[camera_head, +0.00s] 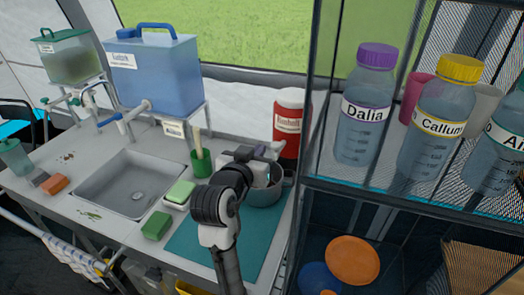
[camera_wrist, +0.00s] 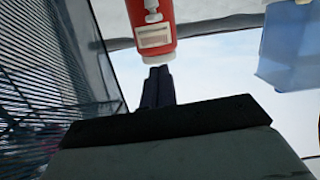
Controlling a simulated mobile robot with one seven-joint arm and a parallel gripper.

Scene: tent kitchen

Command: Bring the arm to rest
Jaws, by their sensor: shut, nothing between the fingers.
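My arm (camera_head: 218,207) reaches up over the teal mat at the right of the counter. My gripper (camera_wrist: 158,73) is shut and empty, with its two dark fingers together in the wrist view. In the head view the wrist hides most of the gripper. It is above or in front of a grey-green pot (camera_head: 264,193), near the red container (camera_head: 289,118). The red container also shows at the top of the wrist view (camera_wrist: 152,22), just beyond the fingertips; I cannot tell the exact gap.
A shelf rack (camera_head: 400,204) with labelled bottles (camera_head: 366,110) stands close on the right. On the left are a sink (camera_head: 128,185), a blue water tank (camera_head: 158,75), a green cup (camera_head: 201,163) and sponges (camera_head: 156,226). The front of the teal mat (camera_head: 190,240) is clear.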

